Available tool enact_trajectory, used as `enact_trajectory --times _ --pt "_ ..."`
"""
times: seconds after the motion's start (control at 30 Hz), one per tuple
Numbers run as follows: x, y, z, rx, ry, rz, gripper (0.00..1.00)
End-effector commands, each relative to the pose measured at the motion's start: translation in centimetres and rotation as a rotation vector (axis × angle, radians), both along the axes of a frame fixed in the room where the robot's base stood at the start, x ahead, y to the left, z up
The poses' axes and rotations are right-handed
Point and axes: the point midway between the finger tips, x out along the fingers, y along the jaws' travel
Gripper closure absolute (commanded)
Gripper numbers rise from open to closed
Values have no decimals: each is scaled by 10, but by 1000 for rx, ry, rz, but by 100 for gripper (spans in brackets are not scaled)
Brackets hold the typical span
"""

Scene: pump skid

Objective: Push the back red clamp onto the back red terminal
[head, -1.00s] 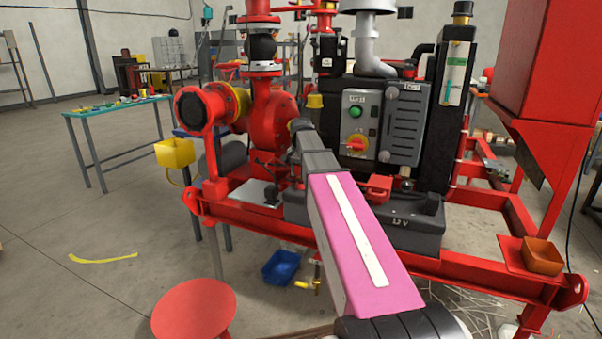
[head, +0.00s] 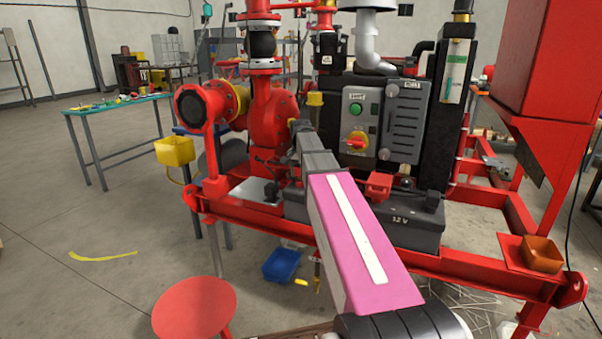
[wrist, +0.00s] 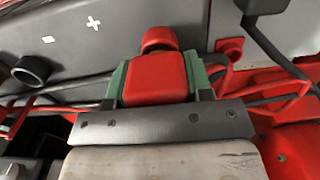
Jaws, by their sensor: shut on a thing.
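In the wrist view, my gripper (wrist: 160,82) has green fingers on both sides of a red clamp (wrist: 153,78) and is shut on it. A rounded red piece (wrist: 159,39) stands just beyond the clamp, by the grey battery face (wrist: 60,42) with its plus and minus marks. I cannot tell whether this piece is the terminal or part of the clamp, or whether the clamp is seated. In the head view, my arm hides the gripper. The battery (head: 408,236) there bears a 12 V label, with a red block (head: 379,185) on top at the right.
Red and black cables (wrist: 285,95) run beside the gripper in the wrist view. A black round fitting (wrist: 33,70) is at the left. In the head view, the control box (head: 384,120) and red pump (head: 272,110) stand close behind my arm. A red frame rail (head: 480,280) runs in front.

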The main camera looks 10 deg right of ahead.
Motion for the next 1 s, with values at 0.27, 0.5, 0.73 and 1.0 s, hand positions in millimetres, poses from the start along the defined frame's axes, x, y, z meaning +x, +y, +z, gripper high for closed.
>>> enact_trajectory --times 0.27,0.5,0.73,1.0 --pt "0 0 -5 0 0 0 86" --pt "0 0 -9 0 0 0 86" --pt "0 0 -13 -1 -1 0 86" --pt "0 0 -17 -1 -1 0 86"
